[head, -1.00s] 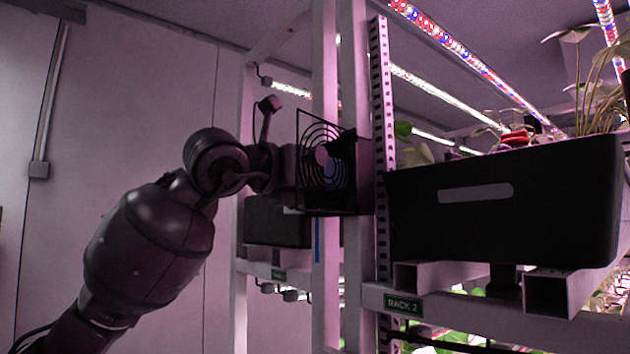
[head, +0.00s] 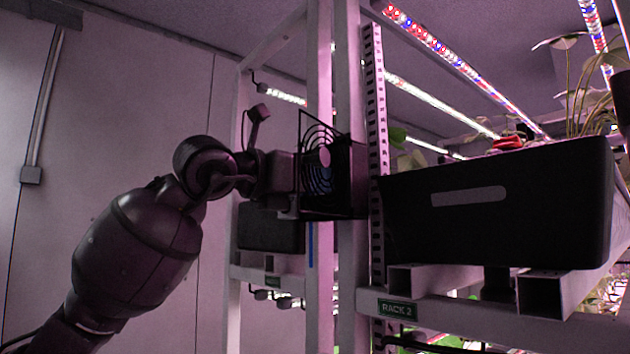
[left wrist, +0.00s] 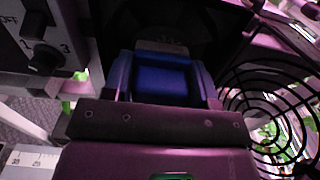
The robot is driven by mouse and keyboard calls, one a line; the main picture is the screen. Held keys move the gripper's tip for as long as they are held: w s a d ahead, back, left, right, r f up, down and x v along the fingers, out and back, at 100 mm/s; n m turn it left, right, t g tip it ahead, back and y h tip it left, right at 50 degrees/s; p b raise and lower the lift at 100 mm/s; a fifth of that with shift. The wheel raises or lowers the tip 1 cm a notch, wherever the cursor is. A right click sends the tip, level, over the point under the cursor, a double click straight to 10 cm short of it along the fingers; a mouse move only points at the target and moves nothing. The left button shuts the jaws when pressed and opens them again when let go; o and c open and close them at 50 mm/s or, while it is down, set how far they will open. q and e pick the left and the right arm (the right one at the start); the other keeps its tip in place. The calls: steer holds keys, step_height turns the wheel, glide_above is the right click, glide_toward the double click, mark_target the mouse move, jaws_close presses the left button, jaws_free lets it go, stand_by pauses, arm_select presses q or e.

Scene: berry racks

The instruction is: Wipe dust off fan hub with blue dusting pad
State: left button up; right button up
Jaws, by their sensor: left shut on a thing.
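The fan (head: 346,180) is a dark square box on the rack post in the head view, with a black ring guard (head: 312,135) on its left side. A pale round patch, which looks like the hub (head: 325,157), shows beside the rings. My left gripper (left wrist: 163,78) is shut on the blue dusting pad (left wrist: 160,85), seen between its fingers in the left wrist view. In the head view the gripper is close to the fan's left side; whether the pad touches the hub is hidden. Dust cannot be made out. My right gripper is not in view.
The ring guard also shows close at the right of the left wrist view (left wrist: 240,100). A dial panel (left wrist: 40,35) is at upper left there. White rack posts (head: 350,270) stand beside the fan, and a black planter (head: 500,225) is to the right. Open wall is left.

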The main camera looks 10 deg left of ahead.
arm_select(q)
steer(key=shift+w+a, duration=0.55)
steer(key=shift+a, duration=0.2)
steer(key=shift+w+a, duration=0.45)
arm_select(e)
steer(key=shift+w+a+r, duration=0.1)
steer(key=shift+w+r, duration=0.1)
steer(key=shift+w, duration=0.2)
arm_select(q)
steer(key=shift+s+d, duration=0.1)
steer(key=shift+s+d, duration=0.3)
steer(key=shift+d, duration=0.1)
steer(key=shift+s+d+b, duration=0.3)
steer(key=shift+s+d, duration=0.3)
steer(key=shift+d, duration=0.15)
steer(key=shift+s+d, duration=0.55)
steer(key=shift+d, duration=0.15)
steer(key=shift+s+d+b, duration=0.3)
steer(key=shift+d, duration=0.15)
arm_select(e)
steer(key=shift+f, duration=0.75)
